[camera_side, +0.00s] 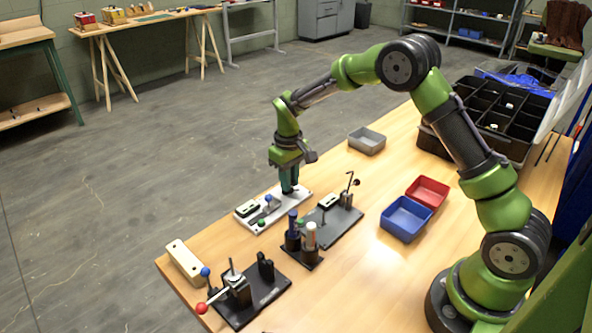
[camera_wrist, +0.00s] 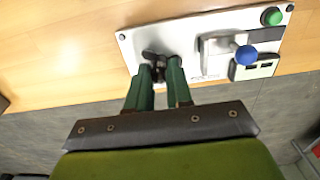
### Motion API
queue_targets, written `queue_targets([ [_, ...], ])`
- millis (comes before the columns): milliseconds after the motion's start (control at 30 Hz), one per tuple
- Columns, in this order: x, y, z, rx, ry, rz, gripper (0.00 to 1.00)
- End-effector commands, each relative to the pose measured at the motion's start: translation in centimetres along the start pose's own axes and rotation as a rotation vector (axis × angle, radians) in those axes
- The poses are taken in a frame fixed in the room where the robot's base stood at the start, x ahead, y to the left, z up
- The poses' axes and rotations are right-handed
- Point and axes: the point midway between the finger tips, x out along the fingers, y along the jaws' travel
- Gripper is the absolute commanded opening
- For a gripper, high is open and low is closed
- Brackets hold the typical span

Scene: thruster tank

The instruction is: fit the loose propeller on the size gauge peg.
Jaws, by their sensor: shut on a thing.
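My gripper (camera_side: 289,188) points down over the far right end of a white plate (camera_side: 247,222). In the wrist view my gripper's green fingers (camera_wrist: 160,70) are close together, shut on a small dark propeller (camera_wrist: 150,55). The propeller is at the plate's left end in that view (camera_wrist: 135,42), very near its surface. The fingers hide part of the propeller. I cannot make out the gauge peg, or tell whether the propeller is around it, above it or beside it.
The white plate also carries a metal lever with a blue ball (camera_wrist: 246,55) and a green button (camera_wrist: 271,17). Dark fixtures (camera_side: 340,210) and a bottle stand (camera_side: 303,250) are close by. Blue (camera_side: 406,219) and red (camera_side: 427,191) bins stand right, on clear tabletop.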

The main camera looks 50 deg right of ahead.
Motion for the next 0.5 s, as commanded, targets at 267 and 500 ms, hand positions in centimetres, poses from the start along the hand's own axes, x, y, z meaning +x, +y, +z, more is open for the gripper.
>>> queue_targets([
  [267,0.24,-0.01,0.01,0.000,0.000,0.000,0.00],
  [500,0.23,-0.01,0.01,0.000,0.000,0.000,0.48],
])
